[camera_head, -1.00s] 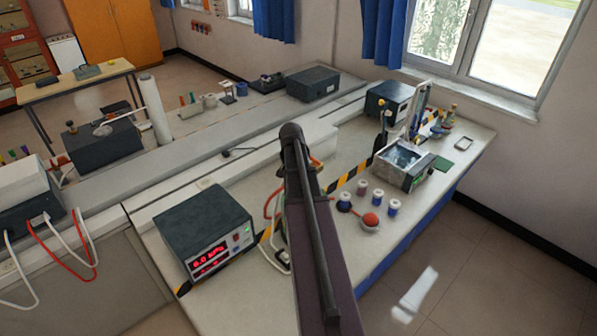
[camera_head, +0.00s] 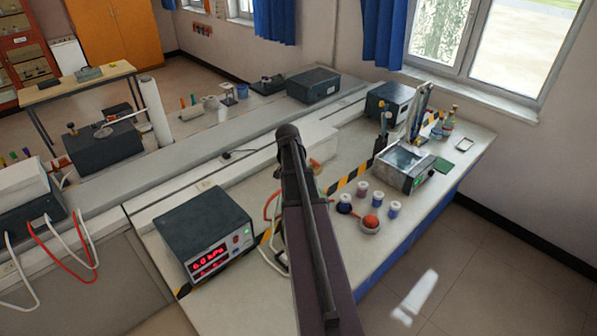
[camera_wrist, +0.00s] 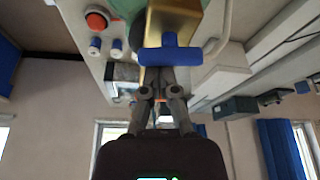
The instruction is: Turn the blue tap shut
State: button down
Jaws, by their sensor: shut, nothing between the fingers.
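The blue tap handle (camera_wrist: 170,53) shows in the wrist view as a wide T-shaped bar, on a brass-coloured body (camera_wrist: 174,18). The bar lies across the picture. My gripper (camera_wrist: 160,74) is shut and empty. Its fingertips are at the near edge of the blue handle, close to its middle. I cannot tell whether they touch it. In the head view, my own arm hides the tap and the fingertips.
A dark meter box with red digits (camera_head: 204,235) stands left of my arm. Red and white hoses run beside my arm.

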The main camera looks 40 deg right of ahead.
jog(key=shift+w+d, duration=0.1)
jog(key=shift+w, duration=0.15)
jog(key=d, duration=0.3)
jog(key=shift+w+d, duration=0.3)
jog(key=shift+d, duration=0.1)
jog(key=shift+s+a+r+p, duration=0.15)
jog(key=shift+s+r+p, duration=0.1)
jog(key=shift+r+p, duration=0.4)
jog(key=p+v, duration=0.8)
jog(key=shift+a+r, duration=0.2)
jog(key=shift+r, duration=0.15)
jog(key=c, duration=1.4)
grip_release()
